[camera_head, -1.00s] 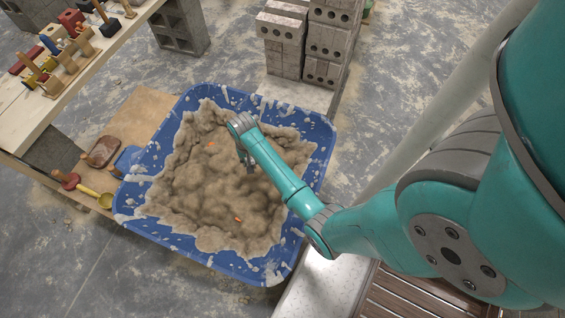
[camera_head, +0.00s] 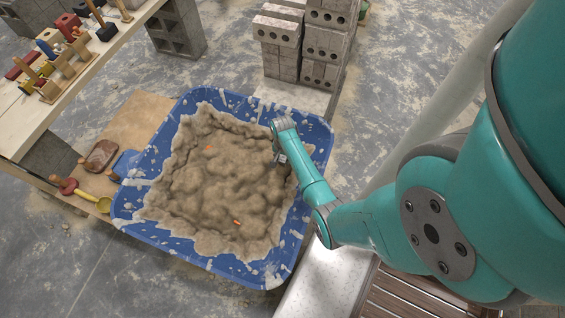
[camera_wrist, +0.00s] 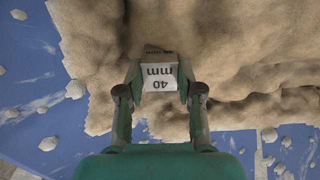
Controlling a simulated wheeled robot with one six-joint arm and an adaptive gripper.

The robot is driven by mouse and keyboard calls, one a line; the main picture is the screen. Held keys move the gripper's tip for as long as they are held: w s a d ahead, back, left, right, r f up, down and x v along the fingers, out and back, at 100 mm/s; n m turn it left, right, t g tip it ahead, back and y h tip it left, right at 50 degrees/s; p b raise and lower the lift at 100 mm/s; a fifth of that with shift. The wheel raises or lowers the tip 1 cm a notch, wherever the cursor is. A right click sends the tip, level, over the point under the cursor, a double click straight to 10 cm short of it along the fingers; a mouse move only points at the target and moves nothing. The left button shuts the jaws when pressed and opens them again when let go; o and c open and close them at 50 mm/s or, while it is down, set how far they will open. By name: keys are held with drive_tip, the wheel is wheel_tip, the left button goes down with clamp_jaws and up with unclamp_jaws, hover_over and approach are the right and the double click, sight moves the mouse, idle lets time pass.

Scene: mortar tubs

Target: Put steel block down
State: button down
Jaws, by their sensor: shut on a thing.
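In the head view my gripper (camera_head: 281,157) is over the right part of the mortar (camera_head: 215,185) in the blue tub (camera_head: 140,215), near the tub's right wall. The block shows there only as a small light patch. I cannot tell whether its underside touches the mortar.
Two small orange bits (camera_head: 236,222) lie in the mortar. A bench (camera_head: 60,95) with wooden racks and tools stands at the upper left. A float (camera_head: 101,155) and a yellow scoop (camera_head: 95,202) lie left of the tub. Stacked bricks (camera_head: 303,45) stand behind it.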

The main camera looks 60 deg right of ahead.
sight(282, 162)
drive_tip(key=shift+f, duration=2)
drive_tip(key=shift+f, duration=0.1)
drive_tip(key=c, duration=0.7)
unclamp_jaws()
drive_tip(key=shift+c, duration=0.2)
